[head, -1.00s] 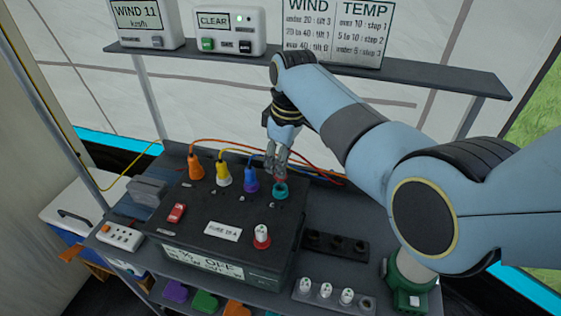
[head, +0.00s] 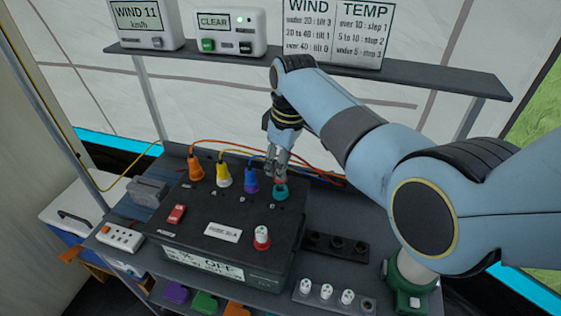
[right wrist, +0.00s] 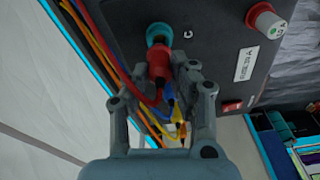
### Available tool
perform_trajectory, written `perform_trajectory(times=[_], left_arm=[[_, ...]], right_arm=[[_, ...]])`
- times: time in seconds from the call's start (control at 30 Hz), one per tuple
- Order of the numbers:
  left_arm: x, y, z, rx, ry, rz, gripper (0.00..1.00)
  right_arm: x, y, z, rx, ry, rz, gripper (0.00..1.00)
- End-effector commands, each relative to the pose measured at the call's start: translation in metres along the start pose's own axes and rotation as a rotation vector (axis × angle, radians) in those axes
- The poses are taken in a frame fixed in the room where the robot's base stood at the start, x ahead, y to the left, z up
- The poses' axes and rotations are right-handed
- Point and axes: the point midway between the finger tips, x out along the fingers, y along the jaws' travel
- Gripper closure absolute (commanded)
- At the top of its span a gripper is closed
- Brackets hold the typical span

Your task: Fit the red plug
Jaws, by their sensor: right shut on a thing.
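The red plug (right wrist: 158,66) is held between the fingers of my right gripper (head: 276,168). In the right wrist view its front end meets the teal socket ring (right wrist: 159,34); I cannot tell how deep it sits. In the head view the teal socket (head: 281,192) is on the black power box (head: 190,212), at the right end of the row, and only a sliver of red plug shows above it. Orange (head: 196,172), yellow (head: 223,176) and blue (head: 251,181) plugs stand in the same row. My left gripper is not in view.
A red-and-white fuse knob (head: 262,236) and a red switch (head: 176,214) are on the box top. Cables run behind the plugs. A black socket strip (head: 337,245) lies right of the box, with a fuse rack (head: 327,293) in front. A shelf (head: 430,75) spans above.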

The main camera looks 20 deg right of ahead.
Motion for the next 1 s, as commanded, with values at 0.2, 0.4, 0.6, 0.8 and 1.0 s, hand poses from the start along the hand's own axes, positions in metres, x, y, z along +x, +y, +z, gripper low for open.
perform_trajectory(times=[0.2, 0.4, 0.6, 0.8, 1.0], left_arm=[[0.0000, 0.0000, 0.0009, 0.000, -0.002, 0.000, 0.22], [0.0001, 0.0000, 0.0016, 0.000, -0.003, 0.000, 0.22], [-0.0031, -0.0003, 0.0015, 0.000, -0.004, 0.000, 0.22], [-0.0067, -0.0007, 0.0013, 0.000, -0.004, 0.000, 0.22], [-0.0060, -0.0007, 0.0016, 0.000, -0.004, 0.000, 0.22]], right_arm=[[0.0002, 0.0003, 0.0000, 0.000, 0.000, 0.001, 1.00], [0.0002, 0.0003, 0.0000, 0.000, 0.000, 0.001, 1.00], [-0.0008, 0.0005, -0.0002, 0.000, 0.001, 0.001, 1.00], [-0.0006, 0.0005, -0.0002, 0.000, 0.001, 0.001, 1.00], [0.0001, 0.0005, 0.0000, 0.000, 0.001, 0.001, 1.00]])
